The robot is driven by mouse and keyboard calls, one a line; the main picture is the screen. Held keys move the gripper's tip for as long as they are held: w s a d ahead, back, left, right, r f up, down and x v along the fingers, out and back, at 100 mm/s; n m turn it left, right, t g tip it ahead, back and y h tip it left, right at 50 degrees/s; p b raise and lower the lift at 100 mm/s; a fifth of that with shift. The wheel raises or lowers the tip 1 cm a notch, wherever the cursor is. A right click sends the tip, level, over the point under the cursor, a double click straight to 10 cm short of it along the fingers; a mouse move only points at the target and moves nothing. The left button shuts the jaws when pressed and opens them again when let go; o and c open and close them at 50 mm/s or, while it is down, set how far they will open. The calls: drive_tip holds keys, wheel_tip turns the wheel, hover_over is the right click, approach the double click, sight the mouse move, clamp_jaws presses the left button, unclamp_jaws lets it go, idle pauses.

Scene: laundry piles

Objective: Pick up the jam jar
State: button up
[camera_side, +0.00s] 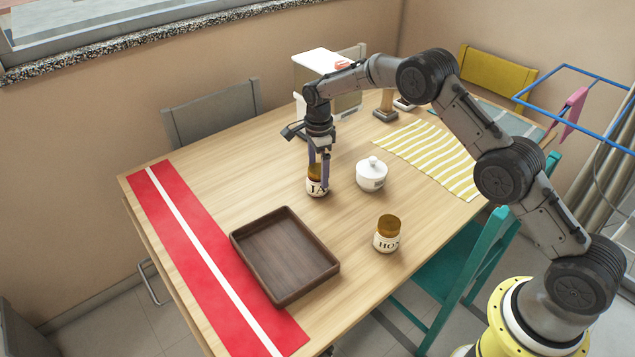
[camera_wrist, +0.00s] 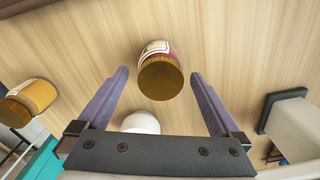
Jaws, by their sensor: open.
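The jam jar (camera_side: 317,187), with a brown lid and a white label reading "JA", stands upright on the wooden table. My gripper (camera_side: 319,158) is above it, pointing down, with its fingers at about the lid's height in the side view. In the wrist view the jam jar (camera_wrist: 160,74) shows lid-first, a little ahead of and between the two fingertips. My gripper (camera_wrist: 158,76) is open and empty, with a gap on each side of the lid. The fingers partly cover the jar in the side view.
A white lidded sugar pot (camera_side: 371,177) stands close right of the jam jar. A honey jar (camera_side: 387,236) stands nearer the front edge. A dark wooden tray (camera_side: 237,243) lies front left, beside a red runner (camera_side: 174,217). A yellow striped cloth (camera_side: 432,157) lies at right.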

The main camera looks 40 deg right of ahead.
sight(317, 181)
drive_tip(key=shift+a+f, duration=0.1)
drive_tip(key=shift+f, duration=2.25)
drive_tip(key=shift+w+r, duration=0.1)
clamp_jaws()
